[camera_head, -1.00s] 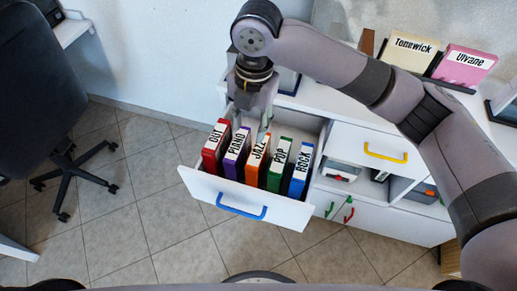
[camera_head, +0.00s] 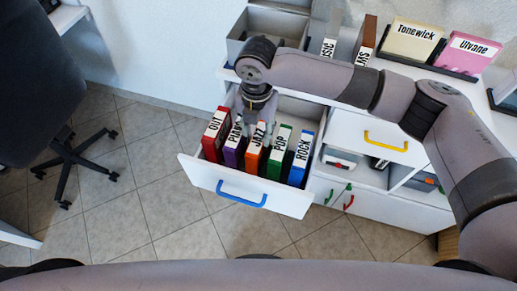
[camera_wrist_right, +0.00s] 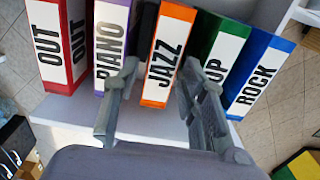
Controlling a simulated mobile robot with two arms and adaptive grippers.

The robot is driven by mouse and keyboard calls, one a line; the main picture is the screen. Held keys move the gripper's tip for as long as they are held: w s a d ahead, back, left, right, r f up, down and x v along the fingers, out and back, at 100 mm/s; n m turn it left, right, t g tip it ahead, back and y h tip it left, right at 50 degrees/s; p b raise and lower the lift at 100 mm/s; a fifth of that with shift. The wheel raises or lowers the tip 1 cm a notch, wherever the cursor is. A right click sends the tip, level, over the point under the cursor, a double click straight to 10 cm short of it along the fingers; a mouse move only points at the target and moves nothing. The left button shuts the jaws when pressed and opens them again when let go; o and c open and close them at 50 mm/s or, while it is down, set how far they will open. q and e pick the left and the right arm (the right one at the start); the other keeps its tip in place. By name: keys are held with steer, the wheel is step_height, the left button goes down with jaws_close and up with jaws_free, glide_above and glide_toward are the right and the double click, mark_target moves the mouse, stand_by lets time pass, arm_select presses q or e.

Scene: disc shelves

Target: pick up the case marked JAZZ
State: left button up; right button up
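The case marked JAZZ (camera_head: 255,148) is orange with a white label and stands upright in an open white drawer (camera_head: 225,181), between the PIANO case (camera_head: 234,146) and the POP case (camera_head: 278,152). My right gripper (camera_head: 252,122) is above and at the JAZZ case in the head view. In the right wrist view, the open fingers (camera_wrist_right: 153,105) lie on either side of the JAZZ case (camera_wrist_right: 166,58), one in front of PIANO, the other near POP. I cannot tell whether they touch it. My left gripper is not in view.
The OUT case (camera_head: 214,134) and ROCK case (camera_head: 301,158) stand at the row's ends. A blue handle (camera_head: 241,195) is on the drawer front. A yellow-handled drawer (camera_head: 386,141) is to the right. Tonewick (camera_head: 413,40) and Ulvane (camera_head: 466,53) items stand on top. Floor is free in front.

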mark_target(259, 137)
steer(key=f, duration=0.5)
steer(key=shift+d, duration=0.2)
steer(key=shift+c, duration=0.2)
jaws_close()
stand_by(0.4)
